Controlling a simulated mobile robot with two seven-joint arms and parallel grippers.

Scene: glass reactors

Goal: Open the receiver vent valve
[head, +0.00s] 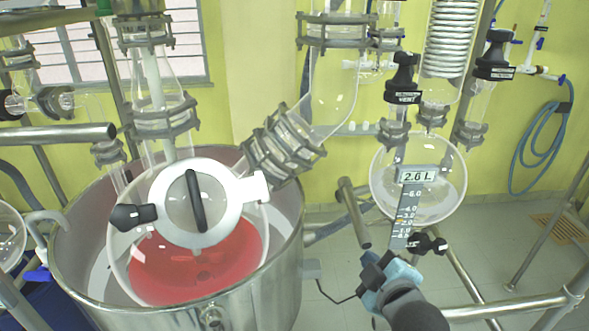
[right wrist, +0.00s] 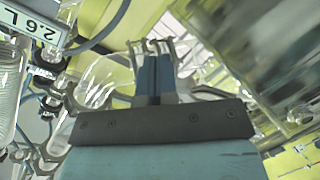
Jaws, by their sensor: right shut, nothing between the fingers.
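The receiver is a clear round glass flask (head: 450,185) at the right of the head view. The vent valve (head: 403,72), with a black knob and a label reading VENT, stands above it. The turn position of the knob is hard to tell. My right gripper (head: 374,268) is shut and empty. It is low, below the receiver and left of the black bottom valve (head: 427,243), well apart from the vent valve. Its closed blue fingers (right wrist: 154,75) show in the right wrist view. My left gripper is not in view.
A large steel vessel (head: 280,270) with a glass reactor of red liquid stands at left. A second black-knobbed valve (head: 495,58) is at upper right. Steel frame bars (head: 510,305) cross the lower right.

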